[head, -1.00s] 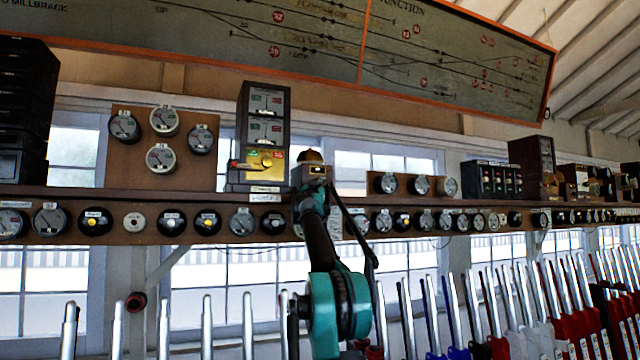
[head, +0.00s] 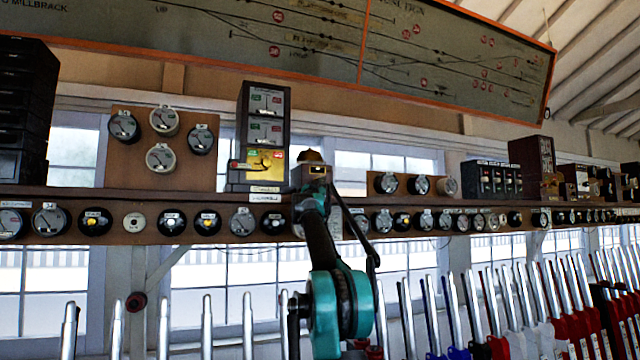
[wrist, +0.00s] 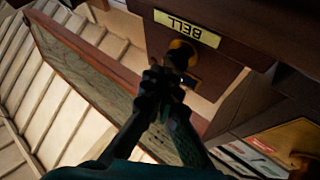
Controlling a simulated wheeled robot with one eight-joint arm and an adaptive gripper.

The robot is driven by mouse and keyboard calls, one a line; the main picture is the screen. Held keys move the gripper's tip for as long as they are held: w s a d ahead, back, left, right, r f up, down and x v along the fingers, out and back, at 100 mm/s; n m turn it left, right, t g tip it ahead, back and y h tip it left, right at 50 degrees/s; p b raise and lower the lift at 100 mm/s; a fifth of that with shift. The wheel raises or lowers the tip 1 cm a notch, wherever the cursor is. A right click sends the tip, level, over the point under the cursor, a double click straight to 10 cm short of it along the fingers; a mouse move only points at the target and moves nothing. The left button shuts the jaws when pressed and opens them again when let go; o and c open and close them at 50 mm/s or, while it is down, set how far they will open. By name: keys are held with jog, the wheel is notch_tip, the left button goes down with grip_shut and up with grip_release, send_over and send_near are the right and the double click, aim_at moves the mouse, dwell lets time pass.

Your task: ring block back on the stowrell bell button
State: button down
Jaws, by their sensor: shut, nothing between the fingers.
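The bell box (head: 310,171) is a small wooden case with a dome on top, standing on the shelf behind the end of my arm. In the wrist view its yellow BELL label (wrist: 187,28) shows upside down. A dark round button with a brass-coloured surround (wrist: 181,53) sits by the label. My gripper (wrist: 161,80) is shut and empty, its fingertips pointing at the button and partly covering it. I cannot tell whether they touch. In the head view my gripper (head: 314,190) is in front of the box's lower part. The name Stowrell is not readable.
A tall block instrument (head: 263,135) with a yellow lower panel stands just left of the bell box. Round dials line the shelf front (head: 155,222). Smaller dials (head: 420,185) stand to the right. A row of levers (head: 500,310) rises below.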

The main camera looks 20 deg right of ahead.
jog(key=shift+s, duration=0.4)
jog(key=shift+w, duration=0.4)
jog(key=shift+w, duration=0.5)
dwell(0.9)
jog(key=shift+s, duration=0.9)
jog(key=s, duration=0.5)
jog(key=shift+d, duration=0.1)
